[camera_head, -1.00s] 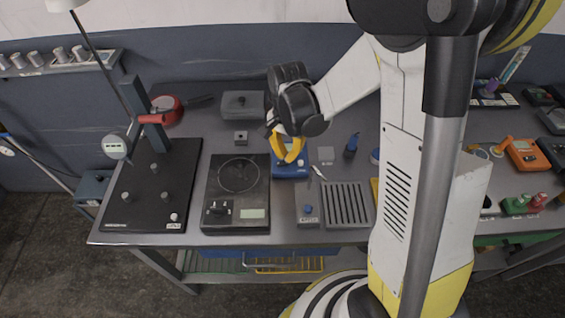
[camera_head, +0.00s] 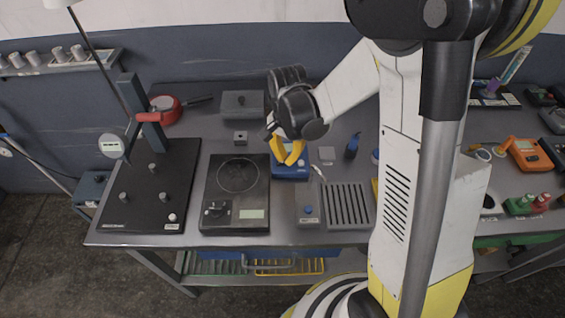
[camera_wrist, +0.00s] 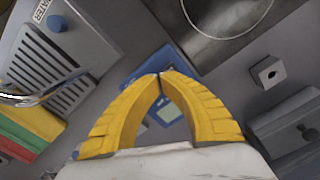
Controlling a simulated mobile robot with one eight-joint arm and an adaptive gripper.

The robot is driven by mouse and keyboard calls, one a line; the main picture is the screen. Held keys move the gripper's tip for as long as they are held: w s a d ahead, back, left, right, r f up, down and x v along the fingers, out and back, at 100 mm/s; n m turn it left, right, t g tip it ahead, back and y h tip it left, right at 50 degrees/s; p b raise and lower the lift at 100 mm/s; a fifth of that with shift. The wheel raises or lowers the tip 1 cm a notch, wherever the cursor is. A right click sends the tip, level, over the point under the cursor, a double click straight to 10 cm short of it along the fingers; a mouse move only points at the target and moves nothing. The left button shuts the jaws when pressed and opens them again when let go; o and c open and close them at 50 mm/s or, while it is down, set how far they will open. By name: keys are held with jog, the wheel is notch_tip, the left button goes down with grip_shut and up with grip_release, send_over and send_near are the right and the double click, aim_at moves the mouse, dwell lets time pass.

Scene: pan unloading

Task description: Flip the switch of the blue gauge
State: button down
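The blue gauge (camera_head: 291,173) is a small blue box on the table, right of the black scale and below my gripper. In the wrist view the blue gauge (camera_wrist: 136,68) lies behind my fingers, and its pale display (camera_wrist: 169,112) shows between them. My fingers hide much of it, and I cannot make out its switch. My gripper (camera_head: 290,162) points down over the gauge with yellow fingers. In the wrist view my gripper (camera_wrist: 161,76) has its fingertips together with nothing held. I cannot tell whether the tips touch the gauge.
A black scale (camera_head: 237,180) stands left of the gauge. A small grey block (camera_head: 240,138) and a grey box (camera_head: 243,103) are behind. A blue bottle (camera_head: 352,146) stands to the right.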

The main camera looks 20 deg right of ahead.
jog(key=shift+f+b, duration=0.6)
jog(key=shift+f, duration=0.05)
jog(key=shift+r+p, duration=2.5)
jog(key=shift+r, duration=1.05)
